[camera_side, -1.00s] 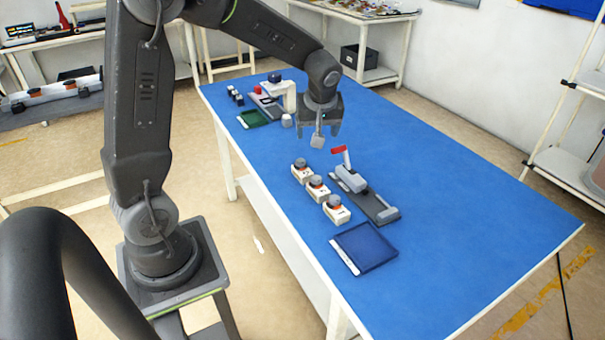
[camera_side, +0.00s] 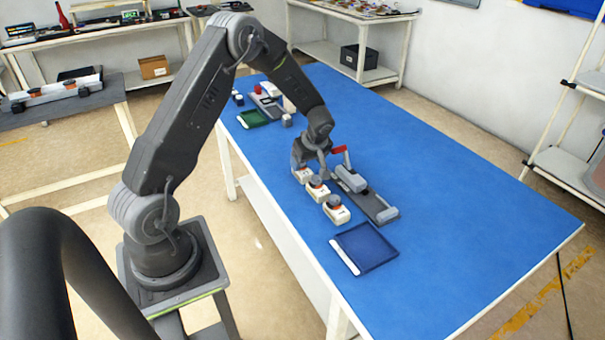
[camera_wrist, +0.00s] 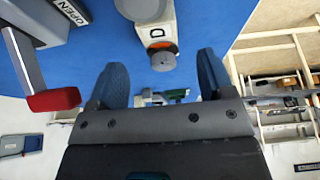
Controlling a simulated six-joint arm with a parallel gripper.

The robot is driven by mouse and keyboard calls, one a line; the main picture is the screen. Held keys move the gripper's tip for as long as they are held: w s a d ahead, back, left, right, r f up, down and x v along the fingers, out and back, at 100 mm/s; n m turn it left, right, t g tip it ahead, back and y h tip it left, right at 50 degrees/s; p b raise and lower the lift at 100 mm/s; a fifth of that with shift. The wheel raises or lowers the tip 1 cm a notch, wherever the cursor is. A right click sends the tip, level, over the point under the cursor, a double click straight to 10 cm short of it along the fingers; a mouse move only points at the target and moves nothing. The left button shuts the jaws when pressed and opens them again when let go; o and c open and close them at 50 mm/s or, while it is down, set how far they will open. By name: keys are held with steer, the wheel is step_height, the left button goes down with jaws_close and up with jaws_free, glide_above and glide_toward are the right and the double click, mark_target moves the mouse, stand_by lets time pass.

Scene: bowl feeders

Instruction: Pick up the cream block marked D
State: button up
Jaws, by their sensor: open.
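The cream block marked D (camera_wrist: 160,31) shows near the top of the wrist view, with an orange ring and a grey knob. It lies ahead of and between my two open fingers (camera_wrist: 163,80); I see no contact. In the side view, three cream blocks with grey knobs stand in a row; their letters are too small to read. My gripper (camera_side: 310,166) is low over the far block (camera_side: 304,177) and partly hides it. The middle block (camera_side: 318,194) and near block (camera_side: 337,215) stand clear of it.
A grey fixture (camera_side: 378,209) with a red-tipped lever (camera_side: 339,150) stands close to the right of the row; the red tip (camera_wrist: 54,99) is near one finger. A blue tray (camera_side: 368,248) lies in front and a green tray (camera_side: 252,119) behind. The right of the table is clear.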

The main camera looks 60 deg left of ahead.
mark_target(305, 172)
steer(key=shift+d+x, duration=0.15)
steer(key=shift+x, duration=1.2)
steer(key=shift+d+x, duration=0.2)
steer(key=shift+x, duration=1.1)
steer(key=shift+f, duration=0.15)
steer(key=shift+c, duration=0.3)
steer(key=c, duration=1.1)
